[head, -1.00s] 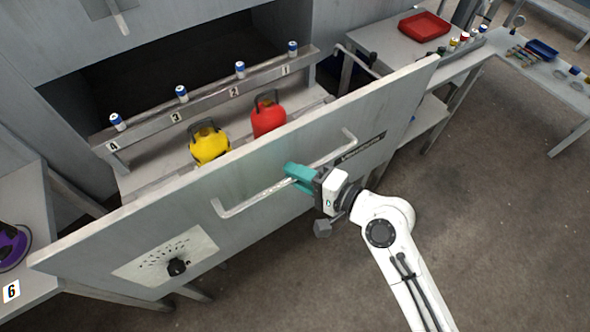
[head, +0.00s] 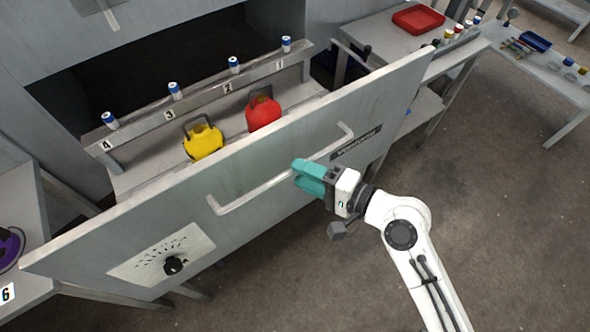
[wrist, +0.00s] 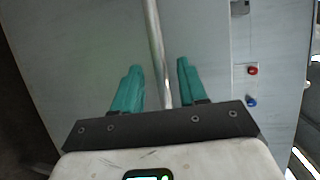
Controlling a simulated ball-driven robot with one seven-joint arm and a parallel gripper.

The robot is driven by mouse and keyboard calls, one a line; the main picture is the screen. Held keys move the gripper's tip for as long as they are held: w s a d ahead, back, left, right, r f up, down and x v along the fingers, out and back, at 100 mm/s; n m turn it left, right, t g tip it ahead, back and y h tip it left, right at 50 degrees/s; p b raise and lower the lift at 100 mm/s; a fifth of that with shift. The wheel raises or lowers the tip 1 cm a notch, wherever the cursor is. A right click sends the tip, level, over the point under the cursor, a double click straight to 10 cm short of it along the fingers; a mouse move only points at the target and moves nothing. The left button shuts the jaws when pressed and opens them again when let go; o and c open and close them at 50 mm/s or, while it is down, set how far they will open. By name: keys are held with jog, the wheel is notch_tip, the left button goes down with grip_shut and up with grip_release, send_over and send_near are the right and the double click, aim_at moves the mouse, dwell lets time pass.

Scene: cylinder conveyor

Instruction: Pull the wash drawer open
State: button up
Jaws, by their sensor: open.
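The wash drawer (head: 262,226) stands pulled out from the grey cabinet, its inside showing from above. Its long pale bar handle (head: 250,194) runs along the front panel. My gripper (head: 299,173) is in front of the panel, near the right part of the handle, with its teal fingers apart and nothing held. In the wrist view the handle bar (wrist: 154,45) runs up the picture between the open fingers (wrist: 158,68). In the head view the fingertips look just clear of the bar; exact depth is hard to tell.
A yellow canister (head: 204,143) and a red canister (head: 263,112) stand in the drawer, before a numbered rail (head: 197,102) bearing several blue-and-white cans. A black knob (head: 174,265) is on the front panel. A side table with a red tray (head: 418,20) stands behind right. Floor at right is clear.

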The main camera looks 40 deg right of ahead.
jog(key=b+v, duration=0.1)
jog(key=v, duration=0.6)
jog(key=shift+s, duration=0.25)
jog(key=s+f+n+g+h, duration=0.2)
jog(key=s+f+n+g, duration=0.2)
jog(key=f+n+g, duration=0.65)
jog(key=s+d+f+n+g+h, duration=0.3)
jog(key=s+f+h, duration=0.1)
jog(key=s, duration=0.2)
jog(key=shift+s+d+f, duration=0.25)
jog(key=shift+s+f, duration=0.15)
